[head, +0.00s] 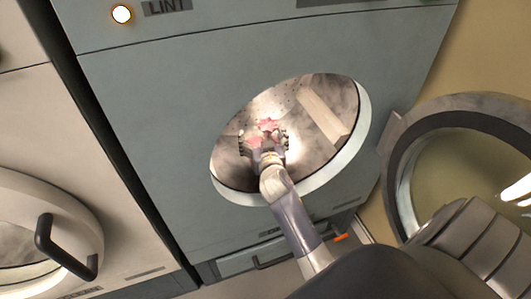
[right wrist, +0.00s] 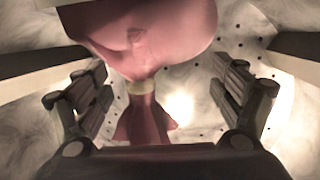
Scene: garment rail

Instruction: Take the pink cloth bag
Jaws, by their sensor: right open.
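The pink cloth bag (right wrist: 155,35) fills the upper middle of the right wrist view, with a pale tie around its neck and its gathered end hanging toward me. It is small in the head view (head: 267,125), deep inside the dryer drum (head: 300,100). My right gripper (right wrist: 165,100) is open, with one finger on each side of the bag's neck and a gap on both sides. In the head view my right gripper (head: 264,142) is inside the drum, just in front of the bag. My left gripper is not in view.
The round opening's pale rim (head: 355,140) surrounds my right arm. The dryer door (head: 405,180) stands open at the right. Pale paddles (head: 322,113) project from the drum wall. A second machine with a dark handle (head: 62,250) stands at the left.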

